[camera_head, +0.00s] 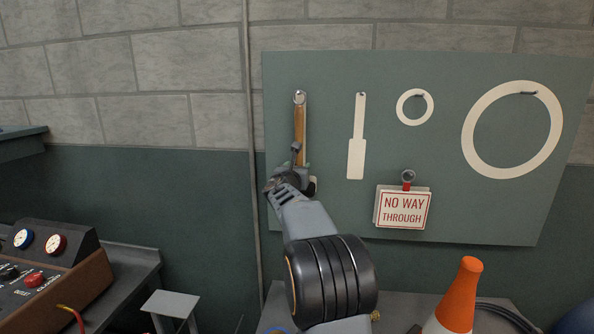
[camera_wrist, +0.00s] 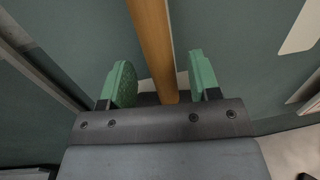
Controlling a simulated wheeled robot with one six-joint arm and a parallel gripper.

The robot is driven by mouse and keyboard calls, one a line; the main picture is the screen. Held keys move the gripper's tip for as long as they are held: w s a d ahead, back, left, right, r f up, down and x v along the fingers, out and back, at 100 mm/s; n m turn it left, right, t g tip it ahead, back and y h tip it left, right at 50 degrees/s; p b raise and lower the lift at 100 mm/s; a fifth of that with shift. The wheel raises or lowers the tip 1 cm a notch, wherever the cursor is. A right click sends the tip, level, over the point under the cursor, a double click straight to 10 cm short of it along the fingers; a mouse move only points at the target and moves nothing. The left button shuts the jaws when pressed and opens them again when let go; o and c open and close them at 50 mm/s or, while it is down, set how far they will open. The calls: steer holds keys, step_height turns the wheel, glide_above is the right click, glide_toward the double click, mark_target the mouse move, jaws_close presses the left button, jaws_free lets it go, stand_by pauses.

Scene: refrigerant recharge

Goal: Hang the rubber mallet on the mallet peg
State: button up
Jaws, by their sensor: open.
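The rubber mallet's wooden handle (camera_head: 299,125) is upright against the green tool board, its top at a metal peg (camera_head: 299,97) at the board's left. It appears to hang there by a ring or loop, too small to be sure. In the wrist view, the handle (camera_wrist: 153,40) runs between the two green fingers of my open gripper (camera_wrist: 162,75). There are gaps on both sides, so the fingers do not grip it.
The tool board (camera_head: 450,215) bears pale tool outlines and a hanging "NO WAY THROUGH" sign (camera_head: 403,209) right of my arm. An orange cone (camera_head: 461,296) stands at lower right. A gauge unit (camera_head: 50,270) sits on a bench at left.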

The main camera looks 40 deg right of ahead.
steer(key=shift+a+f, duration=0.1)
steer(key=shift+f, duration=0.05)
steer(key=b+v, duration=0.3)
steer(key=v, duration=1)
steer(key=shift+s+a, duration=0.25)
steer(key=s+a+f+m+g+y, duration=0.3)
steer(key=s+f+m+g+y, duration=0.35)
steer(key=f+m, duration=1)
steer(key=s+a+f+m+g+y, duration=0.1)
steer(key=s+a+f+m+y, duration=0.2)
steer(key=s+a, duration=0.4)
steer(key=s+a+f+m+g+y, duration=0.1)
steer(key=s+a+f+m+y, duration=0.2)
steer(key=s+a+m+y, duration=0.2)
steer(key=s+a+m, duration=0.1)
steer(key=s+a, duration=0.2)
steer(key=a, duration=0.3)
steer(key=shift+f+p, duration=0.35)
steer(key=shift+f, duration=0.05)
steer(key=shift+d+m, duration=0.1)
steer(key=shift+m, duration=0.15)
